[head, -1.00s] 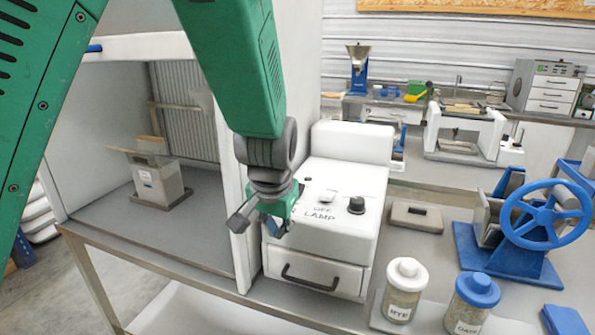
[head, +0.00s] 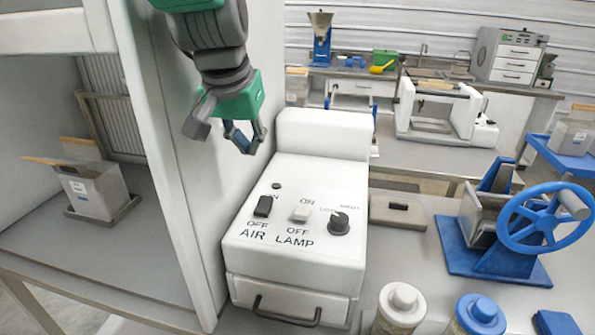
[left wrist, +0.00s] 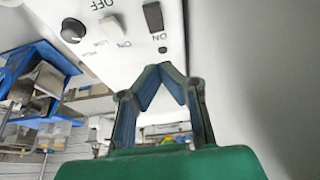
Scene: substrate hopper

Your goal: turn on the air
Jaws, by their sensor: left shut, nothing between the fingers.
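The white control box (head: 297,262) carries a black AIR rocker switch (head: 263,206), with ON marked behind it and OFF in front. I cannot tell which way the rocker is tipped. My left gripper (head: 251,146) is shut and empty, above and behind the AIR switch, apart from it. In the left wrist view, the fingertips (left wrist: 160,72) meet below the black switch (left wrist: 153,17) in the picture. A white LAMP switch (head: 301,213) and a black knob (head: 339,222) sit to its right. My right gripper is not in view.
A white cabinet wall (head: 165,160) stands close at the box's left. The box has a raised back block (head: 322,133). A grey block (head: 398,211), a blue handwheel device (head: 500,262) and two lidded jars, white (head: 401,308) and blue (head: 480,315), stand to the right.

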